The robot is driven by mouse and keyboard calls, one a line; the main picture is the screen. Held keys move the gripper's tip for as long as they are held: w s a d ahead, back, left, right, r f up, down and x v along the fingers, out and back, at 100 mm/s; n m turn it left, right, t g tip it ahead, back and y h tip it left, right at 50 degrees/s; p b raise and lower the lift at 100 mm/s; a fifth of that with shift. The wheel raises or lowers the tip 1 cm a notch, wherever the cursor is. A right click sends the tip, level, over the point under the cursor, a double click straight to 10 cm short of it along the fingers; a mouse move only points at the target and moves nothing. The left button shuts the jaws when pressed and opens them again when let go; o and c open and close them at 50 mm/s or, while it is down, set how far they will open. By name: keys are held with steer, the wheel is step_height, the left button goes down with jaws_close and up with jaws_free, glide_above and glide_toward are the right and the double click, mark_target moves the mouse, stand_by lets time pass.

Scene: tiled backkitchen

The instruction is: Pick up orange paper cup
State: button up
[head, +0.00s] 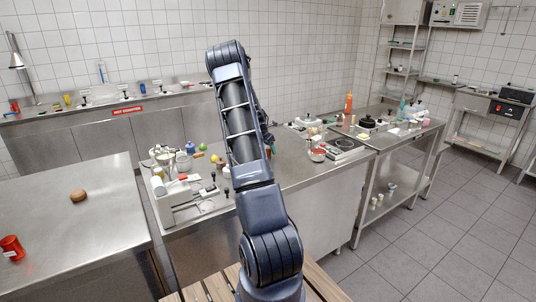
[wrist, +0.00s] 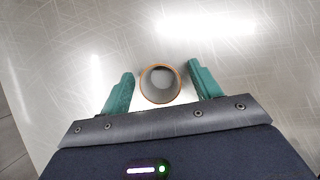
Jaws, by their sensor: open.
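The orange paper cup (wrist: 160,99) shows in the wrist view from above, as a round orange rim around a grey inside. It appears to stand upright on a bare steel surface. My gripper (wrist: 161,72) is open, with one green finger on each side of the cup and a visible gap on both sides. In the head view my arm hides the gripper, and I cannot make out the cup for sure there.
The steel counter (head: 290,178) carries a white appliance (head: 185,203), a green apple (head: 202,146) and several small items. A red can (head: 12,247) and a brown round item (head: 78,196) lie on the left table. Around the cup the steel is clear.

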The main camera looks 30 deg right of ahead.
steer(key=shift+c, duration=0.2)
steer(key=c, duration=1)
